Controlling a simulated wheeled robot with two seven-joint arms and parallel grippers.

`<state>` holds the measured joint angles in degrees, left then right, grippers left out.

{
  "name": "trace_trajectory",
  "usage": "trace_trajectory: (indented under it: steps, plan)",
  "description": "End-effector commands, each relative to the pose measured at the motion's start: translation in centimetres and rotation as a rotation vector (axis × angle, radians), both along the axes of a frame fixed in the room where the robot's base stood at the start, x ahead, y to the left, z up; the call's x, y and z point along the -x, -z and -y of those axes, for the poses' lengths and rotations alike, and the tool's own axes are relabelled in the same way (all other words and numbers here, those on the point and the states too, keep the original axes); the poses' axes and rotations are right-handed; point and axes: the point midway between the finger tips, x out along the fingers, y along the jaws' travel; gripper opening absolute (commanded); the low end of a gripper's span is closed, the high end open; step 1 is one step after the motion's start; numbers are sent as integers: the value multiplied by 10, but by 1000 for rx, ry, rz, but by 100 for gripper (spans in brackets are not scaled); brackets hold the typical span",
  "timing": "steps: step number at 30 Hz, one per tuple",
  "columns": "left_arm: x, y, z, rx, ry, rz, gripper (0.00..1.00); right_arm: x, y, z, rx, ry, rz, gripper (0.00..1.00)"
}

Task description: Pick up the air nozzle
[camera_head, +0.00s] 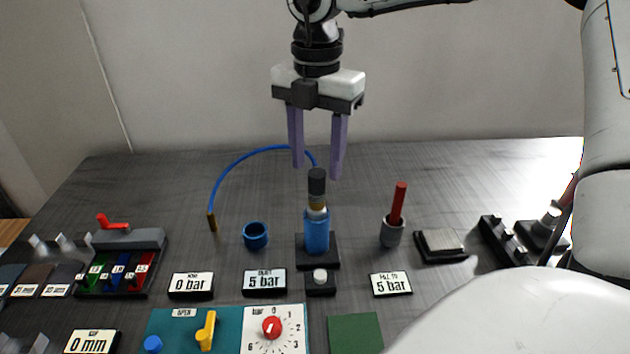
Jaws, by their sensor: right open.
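What appears to be the air nozzle (317,188) is an upright piece with a black top and a brass-coloured band. It stands in a blue cylinder (317,232) on a black base. A thin blue hose (238,160) arcs from a brass fitting (212,222) on the table to near the black top; its exact joint is hidden. My right gripper (317,171) points down with its two purple fingers apart and empty. In the picture its fingertips are at about the level of the black top, one on each side; I cannot tell the depth. My left gripper is not in view.
A blue cup (256,235) stands left of the nozzle; a grey cup with a red stick (393,228) stands right. A grey pad (440,244) lies farther right. Label blocks, a teal panel (226,323) and a dial (272,328) are in front. The table behind is mostly clear.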

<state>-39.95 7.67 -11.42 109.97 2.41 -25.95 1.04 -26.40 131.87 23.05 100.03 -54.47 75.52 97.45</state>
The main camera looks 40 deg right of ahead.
Motion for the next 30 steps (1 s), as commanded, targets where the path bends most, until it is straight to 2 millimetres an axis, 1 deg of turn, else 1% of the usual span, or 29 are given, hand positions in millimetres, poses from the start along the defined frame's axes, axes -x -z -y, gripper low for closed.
trace_trajectory:
  steps: [2, 6, 10, 13, 19, 20, 27, 28, 30]
  plan:
    - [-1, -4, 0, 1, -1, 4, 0, 1, 7, 1, -2, 0, -4, 46]
    - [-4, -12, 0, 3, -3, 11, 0, 2, 29, 3, -3, 0, -6, 46]
    - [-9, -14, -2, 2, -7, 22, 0, 1, 46, 4, 0, -1, -3, 46]
    - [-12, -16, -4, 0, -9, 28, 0, 0, 50, 4, -1, 0, 0, 46]
    - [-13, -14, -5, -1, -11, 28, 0, 0, 51, 4, 0, 0, 1, 46]
    - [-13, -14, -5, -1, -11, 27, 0, 0, 51, 4, 0, 0, 1, 43]
    - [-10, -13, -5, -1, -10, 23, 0, 0, 51, 4, 0, 0, 0, 3]
    - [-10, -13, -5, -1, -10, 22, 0, 0, 51, 4, 0, 0, 0, 0]
    - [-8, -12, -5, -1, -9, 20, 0, 0, 50, 4, -1, 0, 2, 0]
